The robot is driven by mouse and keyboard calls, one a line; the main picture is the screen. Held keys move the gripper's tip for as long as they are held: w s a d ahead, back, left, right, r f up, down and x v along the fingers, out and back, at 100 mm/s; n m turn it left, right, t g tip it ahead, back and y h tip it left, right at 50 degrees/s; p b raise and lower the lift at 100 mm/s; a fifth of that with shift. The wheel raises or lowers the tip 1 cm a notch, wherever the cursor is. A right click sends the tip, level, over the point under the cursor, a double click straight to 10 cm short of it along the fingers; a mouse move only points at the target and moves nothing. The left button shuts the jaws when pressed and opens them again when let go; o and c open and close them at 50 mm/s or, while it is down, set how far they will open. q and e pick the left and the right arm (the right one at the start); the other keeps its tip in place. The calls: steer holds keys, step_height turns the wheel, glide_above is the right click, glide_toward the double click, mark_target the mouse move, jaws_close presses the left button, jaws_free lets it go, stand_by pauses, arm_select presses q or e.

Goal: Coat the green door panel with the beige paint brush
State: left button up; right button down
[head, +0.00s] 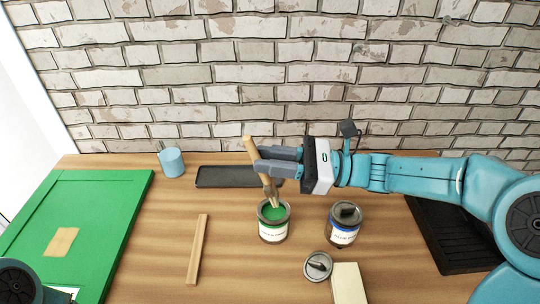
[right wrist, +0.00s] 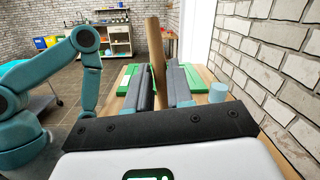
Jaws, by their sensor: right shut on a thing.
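The beige paint brush (head: 251,155) is held in my right gripper (head: 263,161), its handle leaning up and left. Its lower end reaches the mouth of an open can of green paint (head: 273,228); whether the bristles touch paint is hard to tell. In the right wrist view the brush handle (right wrist: 156,62) stands between the two fingers. The green door panel (head: 110,212) lies flat at the left of the table, with a bare wood-coloured patch (head: 61,241). The panel also shows partly behind the fingers in the right wrist view (right wrist: 125,80). My left gripper is out of sight.
A blue-labelled can (head: 343,229) stands right of the green one. A round lid (head: 318,266), a pale block (head: 348,285), a wooden strip (head: 197,250), a black tray (head: 225,177) and a blue mug (head: 172,162) are around. A brick wall (head: 240,70) rises behind.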

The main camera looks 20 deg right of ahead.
mark_target(271, 186)
step_height(271, 186, down, 2)
steer(key=shift+s+f+b, duration=0.1)
steer(key=shift+b, duration=0.55)
step_height(271, 186, down, 2)
steer(key=shift+b, duration=0.55)
steer(key=shift+f+b, duration=0.45)
steer(key=shift+f, duration=0.35)
steer(key=shift+r, duration=0.1)
step_height(271, 186, up, 6)
steer(key=p, duration=0.6)
steer(key=shift+r, duration=0.2)
steer(key=shift+f, duration=0.1)
